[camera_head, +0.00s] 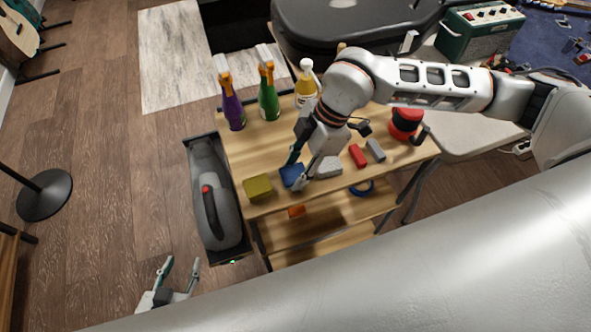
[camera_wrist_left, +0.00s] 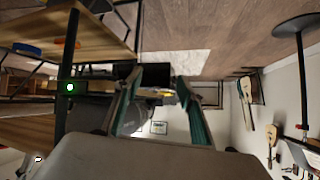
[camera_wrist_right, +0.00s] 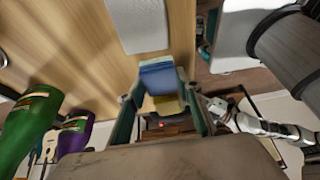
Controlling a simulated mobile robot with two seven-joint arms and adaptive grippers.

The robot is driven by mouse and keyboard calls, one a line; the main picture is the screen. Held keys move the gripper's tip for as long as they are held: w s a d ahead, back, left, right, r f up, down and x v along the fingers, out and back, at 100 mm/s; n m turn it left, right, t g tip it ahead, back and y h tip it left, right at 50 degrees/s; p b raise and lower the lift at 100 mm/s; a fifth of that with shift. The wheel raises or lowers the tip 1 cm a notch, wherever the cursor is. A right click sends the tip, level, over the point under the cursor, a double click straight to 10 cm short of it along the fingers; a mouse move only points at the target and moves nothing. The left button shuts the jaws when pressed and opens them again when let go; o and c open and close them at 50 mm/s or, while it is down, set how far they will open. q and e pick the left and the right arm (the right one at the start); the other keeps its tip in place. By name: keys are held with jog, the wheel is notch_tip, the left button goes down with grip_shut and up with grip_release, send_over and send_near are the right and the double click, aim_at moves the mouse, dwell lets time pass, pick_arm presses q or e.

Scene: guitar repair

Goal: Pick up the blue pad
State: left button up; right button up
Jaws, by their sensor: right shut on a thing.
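The blue pad (camera_head: 292,176) is on the front part of the wooden cart top in the head view, between the yellow pad (camera_head: 258,187) and the white-grey pad (camera_head: 329,167). My right gripper (camera_head: 295,175) is around it, with a finger on each side. In the right wrist view the blue pad (camera_wrist_right: 160,78) sits between the fingertips, and the yellow pad (camera_wrist_right: 167,105) shows beyond it. I cannot tell whether the pad is clear of the wood. My left gripper (camera_head: 180,265) is open and empty, low over the floor left of the cart.
A red block (camera_head: 358,156) and a grey block (camera_head: 376,150) lie right of the gripper. A grey vacuum (camera_head: 212,195) is in a bin on the cart's left side.

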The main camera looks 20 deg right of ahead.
aim_at(296, 172)
notch_tip(296, 172, up, 20)
jog(key=p, duration=0.1)
dwell(0.4)
jog(key=shift+o, duration=0.5)
jog(key=shift+f, duration=0.1)
jog(key=shift+c, duration=1.3)
